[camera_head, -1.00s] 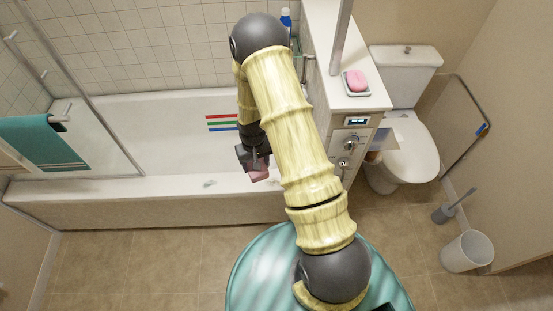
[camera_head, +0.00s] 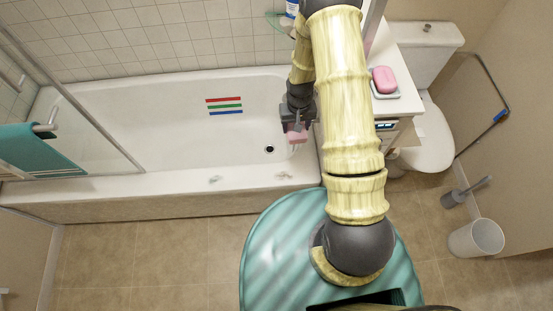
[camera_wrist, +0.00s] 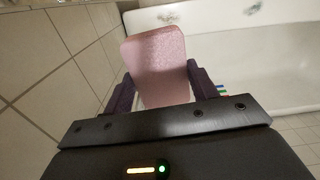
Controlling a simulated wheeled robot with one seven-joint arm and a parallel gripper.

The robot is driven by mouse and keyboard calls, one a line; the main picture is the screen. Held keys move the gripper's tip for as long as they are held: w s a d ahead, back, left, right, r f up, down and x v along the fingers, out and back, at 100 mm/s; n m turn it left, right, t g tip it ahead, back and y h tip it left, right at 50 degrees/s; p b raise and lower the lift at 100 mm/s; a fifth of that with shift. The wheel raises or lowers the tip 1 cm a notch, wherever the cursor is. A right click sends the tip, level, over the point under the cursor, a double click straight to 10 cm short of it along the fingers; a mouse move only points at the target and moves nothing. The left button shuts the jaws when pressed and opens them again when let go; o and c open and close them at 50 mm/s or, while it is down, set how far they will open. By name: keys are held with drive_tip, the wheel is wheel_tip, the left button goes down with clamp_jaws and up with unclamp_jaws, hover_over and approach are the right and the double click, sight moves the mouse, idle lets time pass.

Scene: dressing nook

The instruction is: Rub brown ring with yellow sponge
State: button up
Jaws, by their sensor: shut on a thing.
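My gripper (camera_head: 297,122) is shut on a pink block (camera_wrist: 158,62), which looks like a sponge. In the head view the pink block (camera_head: 297,137) hangs below the jaws, over the right end of the white bathtub (camera_head: 150,110); I cannot tell whether it touches the tub. In the wrist view my gripper's two dark fingers (camera_wrist: 161,88) sit on either side of the block. No yellow sponge shows, and no brown ring is visible. Red, green and blue stripes (camera_head: 224,106) lie on the tub, left of the gripper.
A dark drain (camera_head: 269,149) lies just left of the block. The tub's front rim (camera_head: 120,191) crosses the view. A pink soap (camera_head: 384,79) sits in a dish on a white ledge (camera_head: 405,103) at the right. A teal towel (camera_head: 38,150) hangs at the left. The toilet (camera_head: 432,140) stands right.

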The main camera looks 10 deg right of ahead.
drive_tip(key=shift+s+d, duration=0.15)
drive_tip(key=shift+s, duration=0.3)
drive_tip(key=shift+d+f+b, duration=0.1)
drive_tip(key=shift+f+b, duration=0.15)
drive_tip(key=shift+b, duration=0.05)
drive_tip(key=a+f+n+b, duration=0.1)
drive_tip(key=a+f+b, duration=0.3)
drive_tip(key=f+b, duration=0.9)
drive_tip(key=a+f+b, duration=0.4)
drive_tip(key=f+b, duration=1)
drive_tip(key=shift+w+n+b, duration=0.25)
drive_tip(key=shift+n+b, duration=0.05)
drive_tip(key=shift+n, duration=0.1)
drive_tip(key=shift+a, duration=0.1)
